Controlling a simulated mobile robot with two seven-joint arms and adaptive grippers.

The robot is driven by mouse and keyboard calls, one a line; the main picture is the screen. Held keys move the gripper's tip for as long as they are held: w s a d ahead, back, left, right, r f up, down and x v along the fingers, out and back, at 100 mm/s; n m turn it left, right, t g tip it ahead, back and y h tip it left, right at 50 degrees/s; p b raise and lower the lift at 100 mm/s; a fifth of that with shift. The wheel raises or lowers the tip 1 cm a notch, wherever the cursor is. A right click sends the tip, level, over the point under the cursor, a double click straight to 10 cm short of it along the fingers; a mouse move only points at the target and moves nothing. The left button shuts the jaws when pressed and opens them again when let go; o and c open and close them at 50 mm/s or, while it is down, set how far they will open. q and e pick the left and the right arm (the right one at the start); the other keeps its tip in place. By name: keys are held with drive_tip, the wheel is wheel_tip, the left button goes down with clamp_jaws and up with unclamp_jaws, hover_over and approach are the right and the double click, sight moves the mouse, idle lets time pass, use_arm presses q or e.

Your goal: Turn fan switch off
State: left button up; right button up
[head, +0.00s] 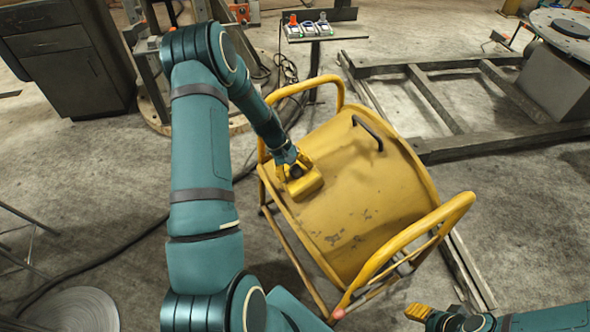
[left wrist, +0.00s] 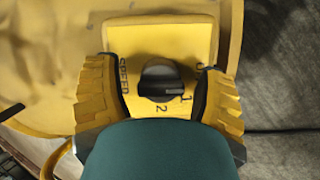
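The yellow drum fan (head: 370,190) stands on the floor in the middle of the head view. Its yellow switch box (head: 305,187) is on the near left part of the drum. In the left wrist view, the dark round knob (left wrist: 160,75) sits on the switch plate (left wrist: 165,40) with the markings "SPEED", "1" and "2". A light mark on the knob points right, toward the "1". My left gripper (head: 294,168) is at the switch box, its yellow fingers open on either side of the knob with gaps. My right gripper (head: 418,312) is at the bottom right, its fingers only partly visible.
Yellow tube handles (head: 440,222) rise around the drum, with a black grip (head: 368,132) on top. A metal frame (head: 460,100) lies on the floor behind right. A small stand (head: 312,32) and a grey cabinet (head: 70,60) are at the back. Floor at left has cables.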

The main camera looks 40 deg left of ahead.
use_arm(q)
drive_tip(key=v, duration=1.2)
drive_tip(key=shift+s, duration=0.1)
idle(0.4)
